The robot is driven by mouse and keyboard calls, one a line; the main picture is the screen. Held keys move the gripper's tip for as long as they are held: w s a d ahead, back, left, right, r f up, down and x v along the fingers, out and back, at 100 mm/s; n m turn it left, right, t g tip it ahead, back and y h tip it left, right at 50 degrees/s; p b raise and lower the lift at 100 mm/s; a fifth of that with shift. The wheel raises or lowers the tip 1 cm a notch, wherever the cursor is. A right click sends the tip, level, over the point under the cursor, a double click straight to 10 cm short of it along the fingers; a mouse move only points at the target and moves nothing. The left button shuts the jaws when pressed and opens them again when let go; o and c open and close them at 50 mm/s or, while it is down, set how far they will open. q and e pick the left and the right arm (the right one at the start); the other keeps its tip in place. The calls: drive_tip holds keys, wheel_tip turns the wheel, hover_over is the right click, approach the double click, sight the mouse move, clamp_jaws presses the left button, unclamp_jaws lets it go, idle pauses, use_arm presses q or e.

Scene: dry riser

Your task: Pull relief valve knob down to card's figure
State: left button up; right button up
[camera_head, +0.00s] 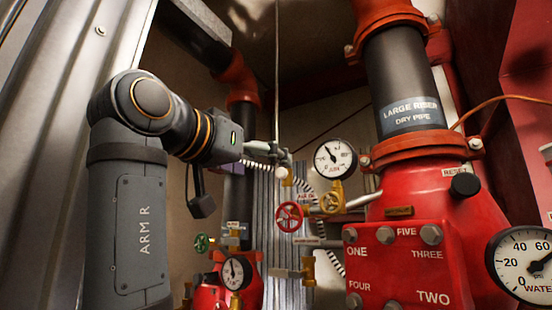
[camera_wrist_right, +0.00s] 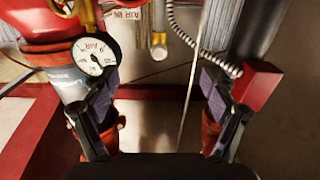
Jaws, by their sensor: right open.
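My right gripper (camera_head: 272,153) is at the end of the arm marked ARM R, small and partly hard to make out in the head view. In the right wrist view its two fingers (camera_wrist_right: 155,88) are spread apart, and nothing is held between them. A small pale round knob (camera_head: 283,173) shows beside the gripper in the head view; I cannot tell whether it is the relief valve knob. A white air gauge (camera_head: 335,158) stands to the right of the gripper, and also shows upside down in the right wrist view (camera_wrist_right: 95,56). No card with a figure can be made out.
A red handwheel (camera_head: 289,217) and a brass valve (camera_head: 330,202) sit below the air gauge. The red riser body (camera_head: 400,260) with a black reset knob (camera_head: 465,185) fills the right. A red box (camera_wrist_right: 258,84) and coiled hose (camera_wrist_right: 197,45) are near one finger.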

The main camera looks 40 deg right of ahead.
sight(280, 173)
drive_tip(key=p+x, duration=0.3)
drive_tip(key=shift+d+r, duration=0.2)
drive_tip(key=shift+r, duration=0.15)
drive_tip(key=d, duration=0.2)
drive_tip(key=w, duration=0.1)
drive_tip(key=shift+w+d+f, duration=0.1)
drive_tip(key=shift+d+f, duration=0.3)
drive_tip(key=shift+x, duration=0.75)
clamp_jaws()
